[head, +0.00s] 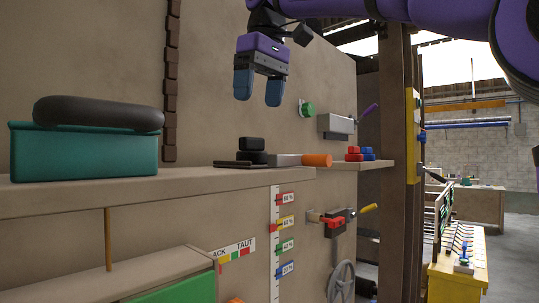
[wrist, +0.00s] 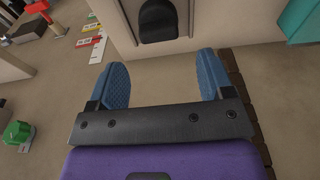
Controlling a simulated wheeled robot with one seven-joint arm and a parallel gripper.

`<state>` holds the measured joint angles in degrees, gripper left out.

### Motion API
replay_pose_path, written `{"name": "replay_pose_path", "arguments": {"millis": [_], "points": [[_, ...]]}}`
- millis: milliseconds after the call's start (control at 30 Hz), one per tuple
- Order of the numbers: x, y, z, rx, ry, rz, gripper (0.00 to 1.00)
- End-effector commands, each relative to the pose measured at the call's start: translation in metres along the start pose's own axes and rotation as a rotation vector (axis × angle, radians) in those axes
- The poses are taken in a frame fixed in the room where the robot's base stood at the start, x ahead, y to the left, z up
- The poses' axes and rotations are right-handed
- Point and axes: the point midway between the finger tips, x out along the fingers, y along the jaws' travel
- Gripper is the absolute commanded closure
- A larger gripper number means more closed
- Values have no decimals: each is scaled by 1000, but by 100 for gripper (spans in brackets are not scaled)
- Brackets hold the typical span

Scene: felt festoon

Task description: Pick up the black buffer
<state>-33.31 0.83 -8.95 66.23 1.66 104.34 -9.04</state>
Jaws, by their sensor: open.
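The black buffer (head: 252,144) looks like a small black block with a narrower waist and sits on a thin dark plate (head: 236,163) on the shelf. My gripper (head: 259,97) hangs above the buffer, fingers pointing down. Its two blue fingers are apart with nothing between them, also in the wrist view (wrist: 163,60).
On the shelf (head: 205,179), a teal box (head: 85,150) with a dark roll (head: 97,113) stands left. An orange-handled tool (head: 316,160) lies close right of the buffer, then red and blue blocks (head: 359,154). A green knob (head: 307,109) projects from the wall behind.

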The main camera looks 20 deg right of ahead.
Motion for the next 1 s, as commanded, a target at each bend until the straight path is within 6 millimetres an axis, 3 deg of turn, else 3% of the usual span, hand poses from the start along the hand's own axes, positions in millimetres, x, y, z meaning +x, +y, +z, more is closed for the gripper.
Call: {"name": "replay_pose_path", "arguments": {"millis": [1000], "points": [[104,-1,-9,-6,-3,-1,26]]}}
